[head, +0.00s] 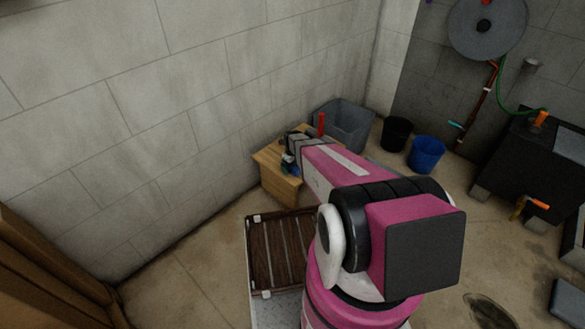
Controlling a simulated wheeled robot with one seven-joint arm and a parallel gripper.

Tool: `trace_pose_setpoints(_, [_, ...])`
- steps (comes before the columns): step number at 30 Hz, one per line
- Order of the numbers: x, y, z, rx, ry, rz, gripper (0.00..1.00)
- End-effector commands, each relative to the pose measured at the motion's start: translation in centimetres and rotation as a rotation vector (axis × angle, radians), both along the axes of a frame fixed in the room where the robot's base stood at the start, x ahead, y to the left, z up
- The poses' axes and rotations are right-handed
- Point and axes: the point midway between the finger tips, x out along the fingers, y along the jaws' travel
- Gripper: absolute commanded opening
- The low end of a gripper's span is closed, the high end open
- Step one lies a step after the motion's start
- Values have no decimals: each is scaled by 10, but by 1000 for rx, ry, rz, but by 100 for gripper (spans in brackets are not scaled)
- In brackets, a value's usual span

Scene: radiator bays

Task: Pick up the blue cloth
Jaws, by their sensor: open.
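A small wooden stand (281,188) is against the wall near the middle of the head view. A small dark-blue patch (291,169) shows at its top, and it may be the blue cloth; it is too small and too covered to tell its shape. My gripper (289,153) is at the far end of my pink arm, just above the stand and right by the blue patch. My gripper is open. Its fingers are small and dark here, and I cannot tell whether they touch the blue patch.
A red upright object (321,123) shows behind my arm. A grey tub (349,121), a black bucket (396,134) and a blue bucket (426,155) stand beyond. A slatted brown rack (268,254) is nearer. Floor between is mostly clear.

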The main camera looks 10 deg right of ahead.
Motion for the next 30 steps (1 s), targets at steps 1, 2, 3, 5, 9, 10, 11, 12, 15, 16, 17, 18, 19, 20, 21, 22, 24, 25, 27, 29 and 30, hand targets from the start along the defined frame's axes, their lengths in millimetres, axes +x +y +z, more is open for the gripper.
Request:
trace_pose_setpoints(1, [0,0,0,0,0,0,100])
trace_pose_setpoints(2, [0,0,0,0,0,0,100])
trace_pose_setpoints(3, [0,0,0,0,0,0,100])
trace_pose_setpoints(5, [0,0,0,0,0,0,100])
trace_pose_setpoints(9, [0,0,0,0,0,0,54])
trace_pose_setpoints(10, [0,0,0,0,0,0,47])
trace_pose_setpoints(11, [0,0,0,0,0,0,47])
trace_pose_setpoints(12, [0,0,0,0,0,0,47])
trace_pose_setpoints(15, [0,0,0,0,0,0,47])
trace_pose_setpoints(16, [0,0,0,0,0,0,47])
trace_pose_setpoints(17, [0,0,0,0,0,0,48])
trace_pose_setpoints(18, [0,0,1,0,0,0,48])
trace_pose_setpoints(19, [0,0,1,0,0,0,48])
trace_pose_setpoints(20, [0,0,2,0,0,0,48])
trace_pose_setpoints(21, [0,0,3,1,-1,0,48])
trace_pose_setpoints(22, [-1,0,4,1,-1,0,48])
trace_pose_setpoints(24, [-1,0,9,0,-1,0,48])
trace_pose_setpoints(25, [-1,0,12,0,-1,0,48])
trace_pose_setpoints(27, [-1,0,21,0,-2,0,48])
trace_pose_setpoints(29, [-1,0,32,0,-3,0,48])
trace_pose_setpoints(30, [-2,0,40,0,-2,0,48])
